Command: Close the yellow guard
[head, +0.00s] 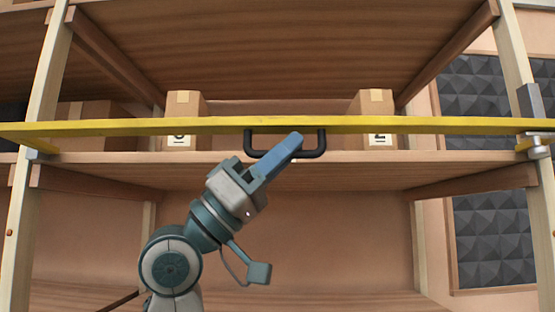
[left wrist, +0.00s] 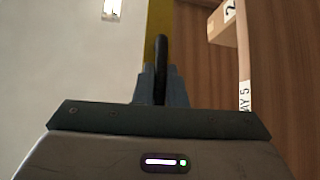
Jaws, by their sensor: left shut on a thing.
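The yellow guard (head: 450,125) is a long flat bar lying level across the front of the shelf. Its right end meets a metal latch (head: 538,143) on the right post; I cannot tell whether it is engaged. A black handle (head: 251,147) hangs below the middle of the bar. My left gripper (head: 292,146) is shut on the handle near its right half. In the left wrist view, the handle (left wrist: 161,60) stands between the fingers, with the yellow guard (left wrist: 153,25) behind it. My right gripper is not in view.
Behind the guard, a left box (head: 185,101) and a right box (head: 376,101) with number labels stand on the wooden shelf (head: 220,157). Wooden posts flank the shelf. Dark foam panels (head: 490,240) are on the right wall. The space below the shelf looks open.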

